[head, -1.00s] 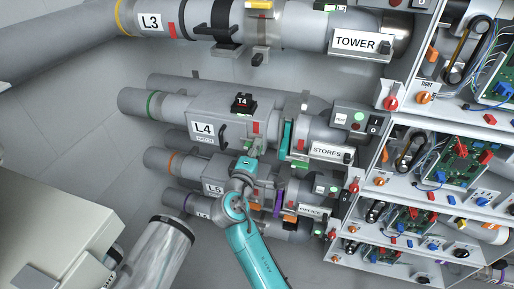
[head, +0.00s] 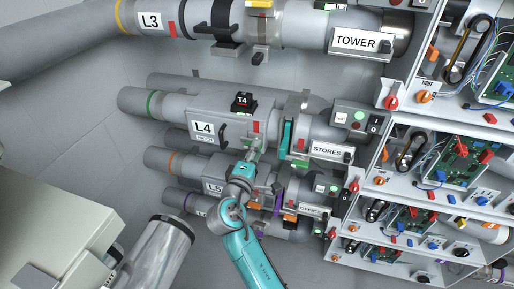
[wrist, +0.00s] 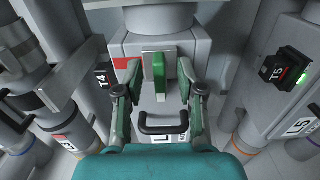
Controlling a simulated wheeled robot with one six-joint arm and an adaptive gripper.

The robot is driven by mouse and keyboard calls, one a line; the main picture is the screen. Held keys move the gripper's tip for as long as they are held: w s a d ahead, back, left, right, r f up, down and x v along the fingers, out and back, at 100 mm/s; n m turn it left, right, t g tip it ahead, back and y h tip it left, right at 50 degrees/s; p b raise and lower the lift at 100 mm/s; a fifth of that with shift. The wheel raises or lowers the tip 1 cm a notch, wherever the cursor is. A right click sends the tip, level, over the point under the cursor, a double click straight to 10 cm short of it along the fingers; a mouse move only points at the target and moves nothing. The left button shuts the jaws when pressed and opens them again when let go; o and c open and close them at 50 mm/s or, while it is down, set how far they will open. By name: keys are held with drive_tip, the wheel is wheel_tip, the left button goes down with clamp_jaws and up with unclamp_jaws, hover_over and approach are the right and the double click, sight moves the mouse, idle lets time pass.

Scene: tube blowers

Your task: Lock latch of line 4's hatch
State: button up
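Line 4's hatch (head: 213,114) is a grey box on the pipe labelled L4, with a black handle (head: 223,135). It fills the middle of the wrist view, where its handle (wrist: 170,125) and a red patch (wrist: 126,66) show. Its latch is a green lever (wrist: 159,72) on a light plate above the handle. My gripper (wrist: 158,84) is open, one finger on each side of the green lever, with gaps on both sides. In the head view my gripper (head: 254,152) is at the hatch's lower right; the latch is hard to make out there.
A black T4 unit (head: 242,101) sits on top of line 4. Line 5's pipe (head: 213,187) runs close below, with its T5 unit (wrist: 285,70) at right in the wrist view. The STORES sign (head: 328,151) and circuit-board shelves (head: 450,160) stand to the right.

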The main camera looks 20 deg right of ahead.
drive_tip(key=v, duration=1)
drive_tip(key=shift+d, duration=0.1)
drive_tip(key=s+d+f+n+y, duration=0.15)
drive_tip(key=s+f+y, duration=0.25)
drive_tip(key=s+f, duration=0.4)
drive_tip(key=s+d+f+m+y, duration=0.1)
drive_tip(key=s+d+f+y, duration=0.15)
drive_tip(key=s+f, duration=0.5)
drive_tip(key=s+f+m+y, duration=0.3)
drive_tip(key=s+f+y, duration=0.1)
drive_tip(key=s, duration=0.8)
drive_tip(key=s+r+m, duration=0.4)
drive_tip(key=s, duration=0.4)
drive_tip(key=s+d+r+m, duration=0.1)
drive_tip(key=s+r+m, duration=0.3)
drive_tip(key=s, duration=0.4)
drive_tip(key=shift+d+r, duration=0.35)
drive_tip(key=shift+r, duration=0.15)
